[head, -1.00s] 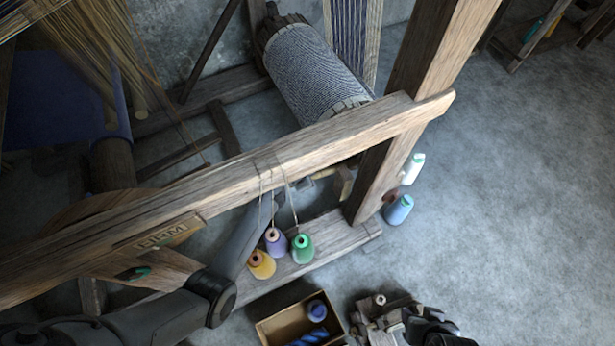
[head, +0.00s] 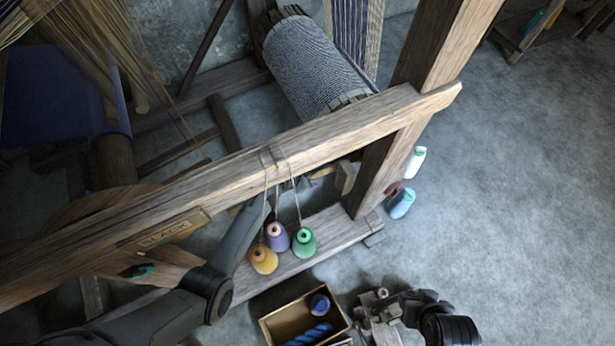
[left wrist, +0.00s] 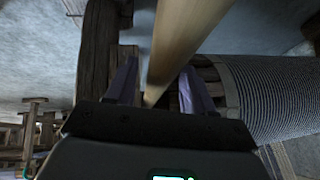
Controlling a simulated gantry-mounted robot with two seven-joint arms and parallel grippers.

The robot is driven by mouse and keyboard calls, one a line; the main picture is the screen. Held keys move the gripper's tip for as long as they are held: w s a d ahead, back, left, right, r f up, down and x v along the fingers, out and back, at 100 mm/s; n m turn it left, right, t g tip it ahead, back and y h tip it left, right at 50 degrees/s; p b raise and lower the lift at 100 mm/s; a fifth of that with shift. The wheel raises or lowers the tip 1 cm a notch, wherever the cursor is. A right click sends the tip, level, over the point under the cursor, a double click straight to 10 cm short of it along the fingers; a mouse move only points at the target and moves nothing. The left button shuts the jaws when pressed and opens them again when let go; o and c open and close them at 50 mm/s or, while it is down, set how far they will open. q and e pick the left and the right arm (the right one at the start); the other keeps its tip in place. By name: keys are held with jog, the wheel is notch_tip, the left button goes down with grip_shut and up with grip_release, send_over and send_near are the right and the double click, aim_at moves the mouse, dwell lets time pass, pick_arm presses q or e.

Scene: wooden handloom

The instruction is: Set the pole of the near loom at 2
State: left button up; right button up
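On the near loom, a long wooden beam (head: 330,143) crosses the head view, with a small plate (head: 172,230) reading "SLACK". My left arm passes under this beam, so my left gripper (head: 308,184) is mostly hidden in the head view. In the left wrist view, a smooth pale wooden pole (left wrist: 188,35) runs between the two fingers of my left gripper (left wrist: 158,82). The fingers stand apart, with a gap showing left of the pole; contact on the right is unclear. A black part of my right arm is at the bottom; its fingers are not clear.
An open box (head: 268,329) holds blue yarn. White (head: 415,162) and blue (head: 402,204) cones stand near the post. The floor at right is clear.

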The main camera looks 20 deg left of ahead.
pick_arm(q)
jog(key=shift+s+a+r+p, duration=0.15)
jog(key=shift+r+p, duration=0.3)
jog(key=shift+p, duration=0.05)
jog(key=p+v, duration=0.6)
jog(key=v, duration=0.3)
jog(key=shift+s+a+r, duration=0.15)
jog(key=shift+s+r, duration=0.1)
jog(key=shift+r, duration=0.05)
